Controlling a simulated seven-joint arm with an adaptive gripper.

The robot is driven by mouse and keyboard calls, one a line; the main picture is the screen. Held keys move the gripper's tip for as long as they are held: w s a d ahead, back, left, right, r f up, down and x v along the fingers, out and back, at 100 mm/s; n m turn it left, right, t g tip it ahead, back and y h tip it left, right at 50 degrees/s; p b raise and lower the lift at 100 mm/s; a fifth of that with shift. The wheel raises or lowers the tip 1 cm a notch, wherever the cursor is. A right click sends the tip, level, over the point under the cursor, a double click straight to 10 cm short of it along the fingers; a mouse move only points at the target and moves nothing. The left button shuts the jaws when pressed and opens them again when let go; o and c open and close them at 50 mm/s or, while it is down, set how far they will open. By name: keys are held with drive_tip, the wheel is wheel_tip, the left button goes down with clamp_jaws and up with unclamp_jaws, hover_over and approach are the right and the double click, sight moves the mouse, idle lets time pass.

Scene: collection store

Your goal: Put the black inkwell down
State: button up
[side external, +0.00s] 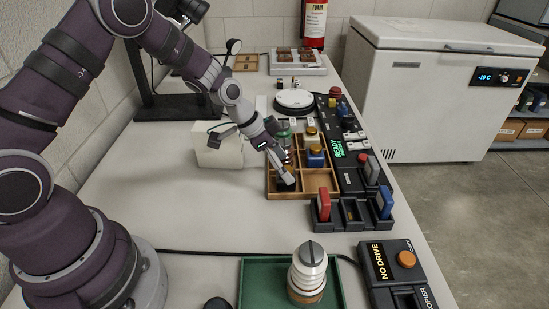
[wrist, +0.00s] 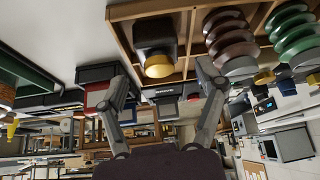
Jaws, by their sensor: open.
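The black inkwell (wrist: 154,36), a dark square body with a gold cap, sits in a compartment of the wooden tray (wrist: 120,12) in the wrist view. In the side view it shows partly at the near left compartment (side external: 287,186) of the wooden tray (side external: 304,199), with my gripper (side external: 281,167) just above it. In the wrist view my gripper (wrist: 165,82) is open, its two fingers apart and nothing between the tips. The inkwell's gold cap lies just beyond the fingertips, apart from them. The near right compartment looks empty.
A blue inkwell (side external: 316,158) and another gold-capped jar (side external: 311,136) stand in the tray's right column. Ribbed brown (wrist: 230,40) and green (wrist: 290,30) pieces stand beside the black inkwell. A black rack (side external: 352,212) holds red and blue pieces.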

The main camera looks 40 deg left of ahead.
drive_tip(key=v, duration=1)
drive_tip(key=s+r+n+y, duration=0.4)
drive_tip(key=s+r+n, duration=0.3)
drive_tip(key=s, duration=0.7)
drive_tip(key=shift+s+d+r+t, duration=0.25)
drive_tip(key=shift+s+r+t, duration=0.15)
drive_tip(key=shift+r, duration=0.3)
